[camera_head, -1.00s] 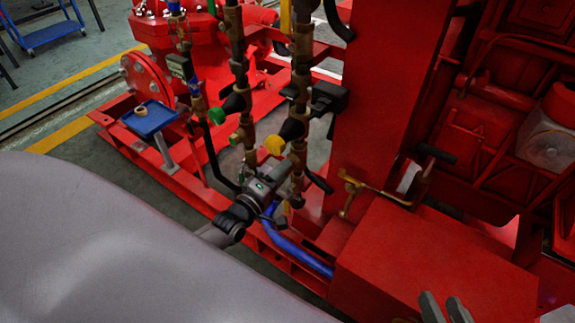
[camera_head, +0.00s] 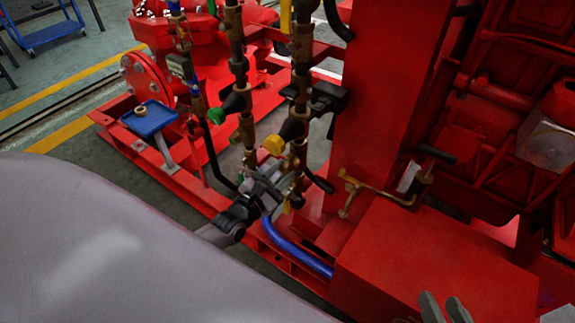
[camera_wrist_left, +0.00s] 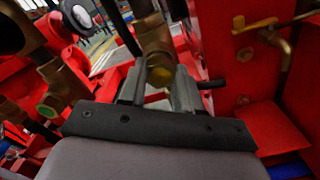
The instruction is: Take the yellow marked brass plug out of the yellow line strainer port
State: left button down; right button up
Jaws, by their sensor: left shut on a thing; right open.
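My right gripper (camera_head: 444,308) is open and empty at the bottom right, above the red box.
A small blue tray (camera_head: 150,121) on a stand holds a brass ring-like part. The green line (camera_head: 239,100) runs close left of the yellow one. A red column (camera_head: 375,100) stands right. A blue hose (camera_head: 297,252) passes below my left gripper.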

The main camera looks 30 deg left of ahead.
dwell(0.3)
pick_arm(q)
jog(key=n+b, duration=0.1)
jog(key=n, duration=0.2)
jog(key=shift+n, duration=0.4)
jog(key=c, duration=1.4)
grip_release()
grip_shut()
